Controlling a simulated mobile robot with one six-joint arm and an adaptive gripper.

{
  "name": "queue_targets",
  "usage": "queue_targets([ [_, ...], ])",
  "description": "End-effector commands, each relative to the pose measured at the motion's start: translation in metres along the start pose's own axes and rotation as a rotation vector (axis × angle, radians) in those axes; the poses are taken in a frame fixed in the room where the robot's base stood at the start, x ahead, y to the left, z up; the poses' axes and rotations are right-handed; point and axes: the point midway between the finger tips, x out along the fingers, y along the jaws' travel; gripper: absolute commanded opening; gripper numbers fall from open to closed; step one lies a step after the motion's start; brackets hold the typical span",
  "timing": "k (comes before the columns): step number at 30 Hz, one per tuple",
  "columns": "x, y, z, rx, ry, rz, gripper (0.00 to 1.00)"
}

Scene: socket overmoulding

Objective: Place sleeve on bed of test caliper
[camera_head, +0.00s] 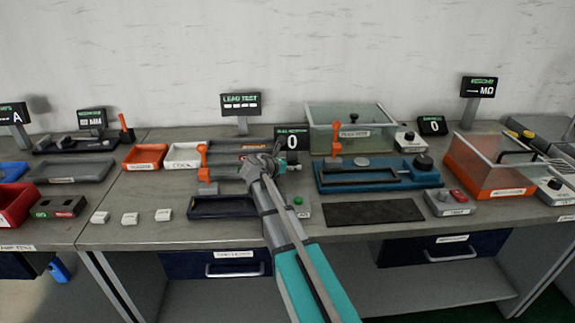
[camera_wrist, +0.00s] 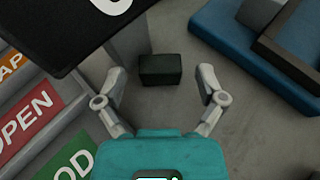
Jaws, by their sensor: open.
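My gripper (camera_head: 264,164) is over the middle bench beside the small display reading 0 (camera_head: 292,142). In the wrist view the fingers (camera_wrist: 163,78) are apart. A small dark block (camera_wrist: 160,68) shows between and beyond the fingertips, on the grey surface, with nothing held. I cannot tell whether this block is the sleeve. No test caliper can be made out for certain; its bed is not identifiable. A blue fixture (camera_head: 372,182) with an orange lever stands to the right of the gripper, and its blue edge (camera_wrist: 218,35) shows at upper right in the wrist view.
Labelled bins, one reading OPEN (camera_wrist: 32,122), lie left of the gripper in the wrist view. A dark tray (camera_head: 222,213) lies in front. A clear-covered bin (camera_head: 350,128) stands behind the blue fixture, a black mat (camera_head: 375,213) before it. An orange bin (camera_head: 490,178) is at right.

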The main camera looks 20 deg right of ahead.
Motion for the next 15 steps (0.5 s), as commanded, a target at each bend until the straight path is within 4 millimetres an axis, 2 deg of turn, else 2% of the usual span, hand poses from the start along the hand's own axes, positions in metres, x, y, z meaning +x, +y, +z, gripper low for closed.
queue_targets([
  [15,-0.0046,0.0006,0.0050,0.000,-0.001,0.002,0.90],
])
